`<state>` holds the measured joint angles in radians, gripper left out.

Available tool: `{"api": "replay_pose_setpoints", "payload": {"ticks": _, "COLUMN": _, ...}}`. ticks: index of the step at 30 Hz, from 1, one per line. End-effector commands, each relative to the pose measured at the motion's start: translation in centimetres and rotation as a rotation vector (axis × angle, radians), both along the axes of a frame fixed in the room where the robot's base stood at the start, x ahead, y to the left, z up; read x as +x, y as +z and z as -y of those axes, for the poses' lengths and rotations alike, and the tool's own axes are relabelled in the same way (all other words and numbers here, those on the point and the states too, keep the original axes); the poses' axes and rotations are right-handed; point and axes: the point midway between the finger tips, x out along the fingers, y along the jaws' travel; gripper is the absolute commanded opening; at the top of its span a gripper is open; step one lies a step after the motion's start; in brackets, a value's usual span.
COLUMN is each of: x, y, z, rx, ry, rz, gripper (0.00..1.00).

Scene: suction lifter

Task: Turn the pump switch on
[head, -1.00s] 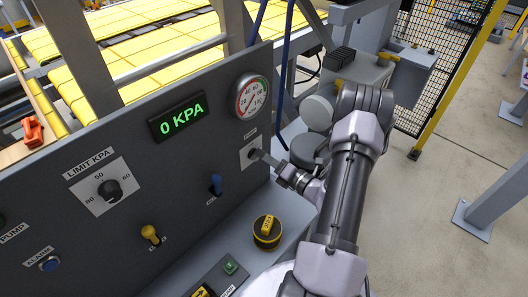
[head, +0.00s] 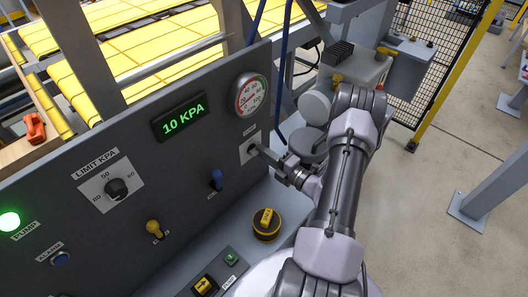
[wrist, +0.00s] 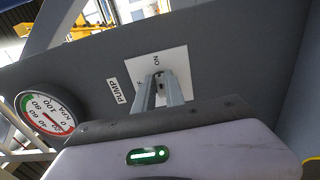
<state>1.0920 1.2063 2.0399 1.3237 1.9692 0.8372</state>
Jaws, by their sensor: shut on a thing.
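The pump switch sits on a white plate (head: 243,155) at the right end of the grey panel, under the round gauge. In the wrist view, its plate (wrist: 172,62) reads ON, with a PUMP label beside it. My gripper (head: 258,151) reaches the switch from the right. In the wrist view, its fingers (wrist: 159,84) are shut on the small dark switch knob, which they mostly hide. The pump lamp (head: 9,222) at the panel's left edge glows green. The display (head: 182,117) reads 10 KPA.
The gauge (head: 251,96) is just above the switch. A limit dial (head: 116,190), a yellow lever (head: 153,228) and a blue lever (head: 216,180) are on the panel. A yellow-black knob (head: 266,223) stands on the ledge below. Blue hoses (head: 284,80) hang behind my gripper.

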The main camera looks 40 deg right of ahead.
Motion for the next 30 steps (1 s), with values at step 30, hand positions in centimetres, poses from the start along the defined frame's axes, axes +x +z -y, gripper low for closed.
{"api": "replay_pose_setpoints", "payload": {"ticks": 30, "x": -2.1, "y": 0.0, "z": 0.3, "rx": 0.009, "ry": -0.005, "rz": -0.002, "gripper": 0.36}}
